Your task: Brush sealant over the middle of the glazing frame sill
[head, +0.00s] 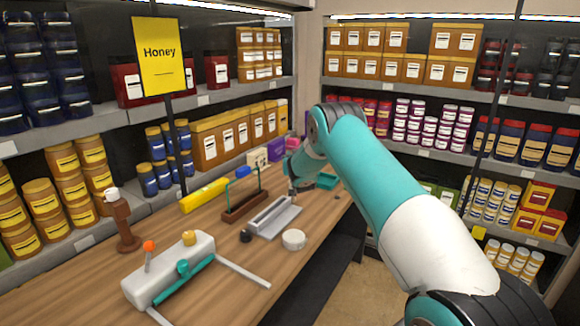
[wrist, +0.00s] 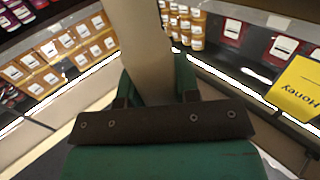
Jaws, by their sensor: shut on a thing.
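My gripper (head: 292,186) is small and partly hidden by my arm in the head view, above the bench near the grey metal tray. In the wrist view, my green gripper fingers (wrist: 157,88) are shut on a broad beige piece (wrist: 145,45), which looks like the brush handle. Its far end is out of view, and I cannot make out bristles. A low brown bar with thin green uprights (head: 241,206) stands left of my gripper and looks like the glazing frame and its sill. I cannot see whether the held piece touches anything.
The grey metal tray (head: 273,218) lies beside the frame, with a white round pot (head: 293,240) in front. A white device with a teal handle (head: 170,270), a brown stand (head: 121,220) and a yellow bar (head: 204,195) are on the wooden bench. Stocked shelves line the walls.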

